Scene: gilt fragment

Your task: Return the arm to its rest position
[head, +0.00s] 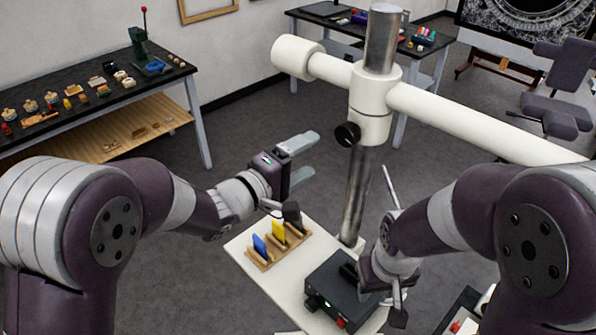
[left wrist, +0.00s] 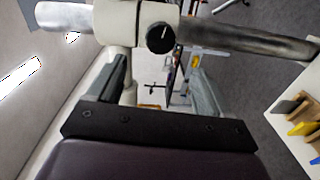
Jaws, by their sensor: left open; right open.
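My left gripper (head: 299,161) is raised in the middle of the head view, above and behind the far left part of the white table. Its two fingers are apart with nothing between them. They also show in the left wrist view (left wrist: 160,88), open and empty, with the stand behind them. My right arm comes in from the right; its gripper (head: 383,295) hangs low beside the black box, partly hidden by its own wrist, and I see nothing held in it.
A white table (head: 262,287) holds a wooden rack (head: 262,262) with blue and yellow cards and a black box (head: 335,290). A metal post (head: 357,195) with a thick white crossbar (head: 460,118) stands close right of my left gripper. A dark workbench (head: 90,110) is at left.

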